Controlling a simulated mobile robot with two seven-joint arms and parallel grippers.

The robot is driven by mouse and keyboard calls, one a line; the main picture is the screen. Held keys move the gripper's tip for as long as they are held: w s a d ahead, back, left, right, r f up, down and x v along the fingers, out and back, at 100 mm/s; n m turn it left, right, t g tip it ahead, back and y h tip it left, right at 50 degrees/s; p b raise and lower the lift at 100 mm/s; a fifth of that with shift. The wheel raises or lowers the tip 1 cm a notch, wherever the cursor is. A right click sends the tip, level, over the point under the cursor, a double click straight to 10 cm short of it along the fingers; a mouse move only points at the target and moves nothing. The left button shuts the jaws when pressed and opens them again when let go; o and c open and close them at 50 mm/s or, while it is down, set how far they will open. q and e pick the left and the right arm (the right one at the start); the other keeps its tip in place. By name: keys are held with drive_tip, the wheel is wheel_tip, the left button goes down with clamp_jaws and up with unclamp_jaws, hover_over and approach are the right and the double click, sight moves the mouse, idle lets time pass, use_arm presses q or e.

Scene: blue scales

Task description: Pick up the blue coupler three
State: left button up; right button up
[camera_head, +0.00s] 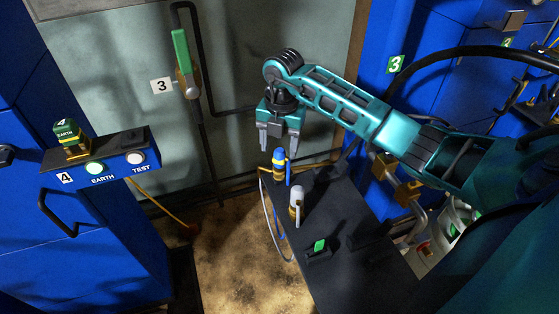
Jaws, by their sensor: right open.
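A blue coupler (279,158) with a yellow band stands upright near the far end of a dark bench (345,215). I cannot read a number on it. My right gripper (278,148) points down just above the blue coupler, its two fingers apart on either side of the coupler's top. I cannot tell whether either finger touches it. The gripper holds nothing that I can see. My left gripper is out of view.
A white coupler (297,196) and a green-topped piece (319,246) are on the bench nearer me. A cable (268,225) loops off its left edge. A blue cabinet with a control shelf (103,158) stands left, and blue cabinets (387,37) stand right.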

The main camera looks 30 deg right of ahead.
wheel_tip(320, 180, down, 4)
drive_tip(key=shift+f, duration=0.15)
drive_tip(key=c, duration=0.5)
clamp_jaws()
wheel_tip(320, 180, up, 17)
drive_tip(key=p, duration=0.1)
wheel_tip(320, 180, up, 9)
drive_tip(key=p, duration=0.5)
hover_over(280, 151)
drive_tip(key=shift+r, duration=2.05)
drive_tip(key=shift+a, duration=0.1)
